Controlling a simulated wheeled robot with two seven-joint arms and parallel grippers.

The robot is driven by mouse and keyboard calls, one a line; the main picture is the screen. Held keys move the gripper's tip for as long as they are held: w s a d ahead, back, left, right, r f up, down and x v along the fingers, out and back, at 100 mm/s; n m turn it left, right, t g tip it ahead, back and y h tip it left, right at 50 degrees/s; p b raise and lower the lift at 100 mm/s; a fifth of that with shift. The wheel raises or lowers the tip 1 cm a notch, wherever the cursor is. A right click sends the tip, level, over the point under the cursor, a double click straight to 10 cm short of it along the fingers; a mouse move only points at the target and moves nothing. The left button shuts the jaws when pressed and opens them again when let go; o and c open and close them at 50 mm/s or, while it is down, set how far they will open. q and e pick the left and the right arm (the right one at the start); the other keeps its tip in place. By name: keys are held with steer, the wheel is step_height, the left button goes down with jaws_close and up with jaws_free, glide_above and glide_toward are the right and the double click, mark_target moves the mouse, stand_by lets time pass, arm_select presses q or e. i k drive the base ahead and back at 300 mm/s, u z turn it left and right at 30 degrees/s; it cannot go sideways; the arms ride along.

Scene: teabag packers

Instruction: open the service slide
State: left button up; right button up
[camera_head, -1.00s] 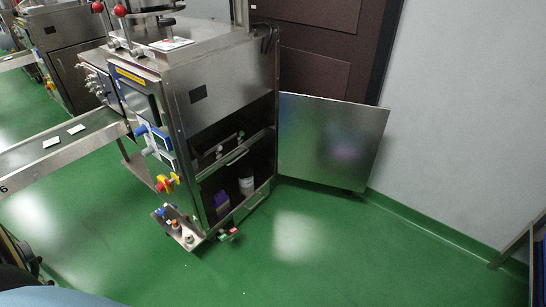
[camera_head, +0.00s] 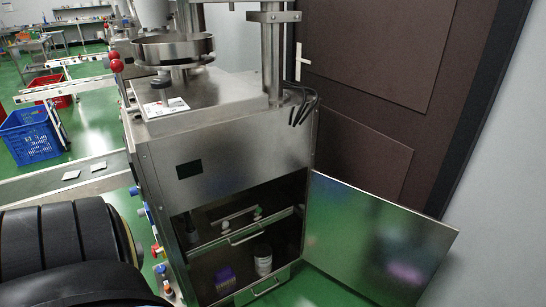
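The steel packing machine (camera_head: 225,140) stands in the middle of the head view, with its lower compartment exposed. Its hinged door (camera_head: 375,240) is swung open to the right. Inside the compartment is an upper slide with a bar handle (camera_head: 247,235) and a rail with green and white knobs behind it. A lower drawer front also has a bar handle (camera_head: 266,288). Both appear pushed in; which one is the service slide I cannot tell. Neither of my grippers shows; a black ribbed part, apparently my arm, fills the lower left.
A white jar (camera_head: 263,260) and a purple box (camera_head: 225,278) stand in the compartment below the upper handle. A conveyor (camera_head: 100,184) meets the machine from the left. A blue crate (camera_head: 30,138) stands on the green floor. A dark brown door (camera_head: 375,55) is behind.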

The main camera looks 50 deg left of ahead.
mark_target(238, 209)
steer(key=i, duration=0.1)
steer(key=u, duration=1.25)
